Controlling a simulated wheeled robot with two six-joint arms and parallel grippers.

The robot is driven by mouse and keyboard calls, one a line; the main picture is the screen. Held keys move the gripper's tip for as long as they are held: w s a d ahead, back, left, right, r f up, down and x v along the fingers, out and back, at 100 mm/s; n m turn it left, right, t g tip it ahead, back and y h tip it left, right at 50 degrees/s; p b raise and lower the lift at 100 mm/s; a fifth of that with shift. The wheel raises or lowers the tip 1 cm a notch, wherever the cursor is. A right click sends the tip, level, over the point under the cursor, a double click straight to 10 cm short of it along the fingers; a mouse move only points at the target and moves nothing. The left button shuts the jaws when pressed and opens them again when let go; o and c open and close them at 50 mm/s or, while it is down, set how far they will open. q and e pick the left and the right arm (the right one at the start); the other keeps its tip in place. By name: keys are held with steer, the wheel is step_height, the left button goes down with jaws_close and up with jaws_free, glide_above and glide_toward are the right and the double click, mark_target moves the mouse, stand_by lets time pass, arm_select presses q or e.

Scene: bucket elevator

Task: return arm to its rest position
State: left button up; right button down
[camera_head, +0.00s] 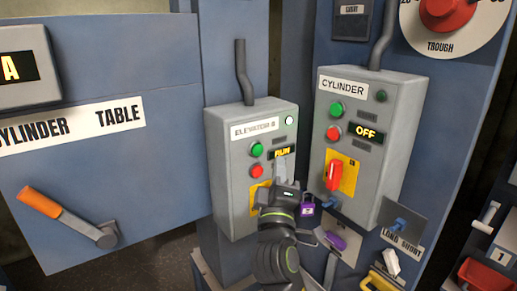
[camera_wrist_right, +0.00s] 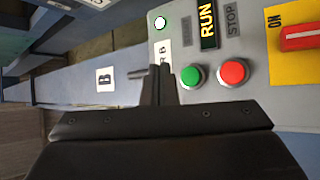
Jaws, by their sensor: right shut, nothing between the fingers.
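My right gripper (camera_head: 281,165) is in front of the lower part of the grey Elevator B control box (camera_head: 222,180), and my arm comes up from below. Its fingers are shut with nothing between them; they also show in the right wrist view (camera_wrist_right: 157,88). The gripper hides part of the box's yellow switch plate (camera_head: 258,195). The box shows a green button (camera_head: 257,149), a red button (camera_head: 257,171), a lit RUN display (camera_head: 282,152) and a lit white lamp (camera_head: 289,120). I cannot tell whether the fingertips touch the box. My left gripper is not in view.
The Cylinder box (camera_head: 392,100), right of the gripper, shows OFF and a red switch handle (camera_head: 333,176). A purple padlock (camera_head: 308,205) is close to the gripper's right. An orange-handled lever (camera_head: 40,203) is at left. Small tools and a red bin (camera_head: 487,277) are at lower right.

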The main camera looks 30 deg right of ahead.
steer(key=shift+f, duration=0.1)
stand_by(0.7)
steer(key=s+d+f+m+g+y, duration=0.25)
steer(key=s+f+g, duration=0.2)
steer(key=f, duration=0.85)
steer(key=s+d+f+m+g+y, duration=0.15)
steer(key=s+f+g+y, duration=0.35)
steer(key=f, duration=0.7)
steer(key=s+a+f+m+g+y, duration=0.25)
steer(key=s+f, duration=0.35)
steer(key=s, duration=0.3)
steer(key=s+a+f+m+g+y, duration=0.1)
steer(key=s+a+f+g, duration=0.2)
steer(key=s+f, duration=0.45)
step_height(320, 180, down, 25)
steer(key=s+d+g, duration=0.1)
steer(key=s+g, duration=0.1)
steer(key=s, duration=0.1)
steer(key=s+f+y, duration=0.1)
steer(key=s+f, duration=1.3)
steer(key=shift+a+f+g, duration=0.2)
steer(key=shift+a+g, duration=0.1)
steer(key=shift+a, duration=0.15)
